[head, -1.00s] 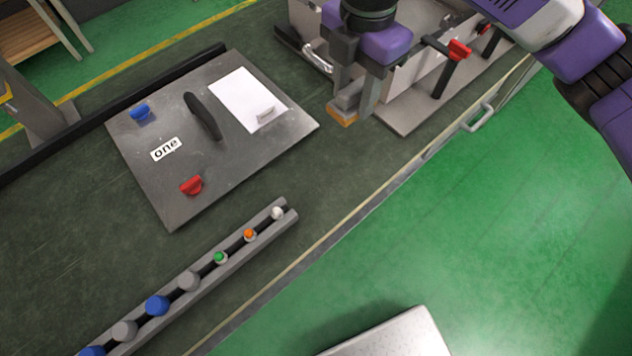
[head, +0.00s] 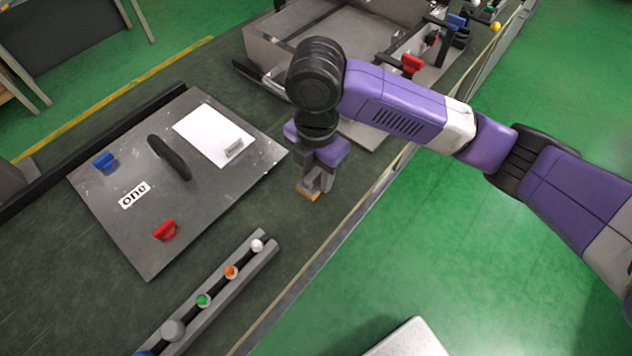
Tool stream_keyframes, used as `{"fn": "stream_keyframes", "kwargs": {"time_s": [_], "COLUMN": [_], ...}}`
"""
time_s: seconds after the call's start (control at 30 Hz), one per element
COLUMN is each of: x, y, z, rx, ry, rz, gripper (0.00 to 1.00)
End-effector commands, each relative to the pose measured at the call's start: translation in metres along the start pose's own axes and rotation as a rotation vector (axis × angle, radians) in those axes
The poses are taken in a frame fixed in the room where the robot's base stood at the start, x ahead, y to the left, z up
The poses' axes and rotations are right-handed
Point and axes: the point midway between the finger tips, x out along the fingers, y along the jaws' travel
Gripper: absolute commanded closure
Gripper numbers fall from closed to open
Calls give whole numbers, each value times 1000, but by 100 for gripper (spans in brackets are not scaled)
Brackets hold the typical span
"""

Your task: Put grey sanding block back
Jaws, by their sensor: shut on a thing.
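My gripper (head: 314,186) points down over the dark green bench (head: 245,206), between the metal plate marked "one" and the bench's front edge. It is shut on a small sanding block (head: 308,194), grey with an orange underside. Much of the block is hidden by the fingers. The block looks close to the bench top, but I cannot tell whether it touches. My arm reaches in from the right and hides part of the metal box behind it.
The metal plate (head: 110,221) carries a black handle, red and blue knobs and a white sheet (head: 213,134). A grey rail (head: 222,297) with coloured buttons lies in front. An open metal box (head: 270,55) stands behind. Bare bench lies between plate and rail.

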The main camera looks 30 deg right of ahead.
Motion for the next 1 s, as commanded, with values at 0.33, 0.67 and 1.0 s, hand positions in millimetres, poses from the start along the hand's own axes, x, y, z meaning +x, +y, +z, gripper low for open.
{"fn": "stream_keyframes", "kwargs": {"time_s": [0.33,0.67,1.0], "x": [39,43,42], "y": [-1,0,0], "z": [0,0,0], "rx": [0,0,0], "ry": [0,0,0], "rz": [-1,-1,-1], "gripper": [98,98,39]}}
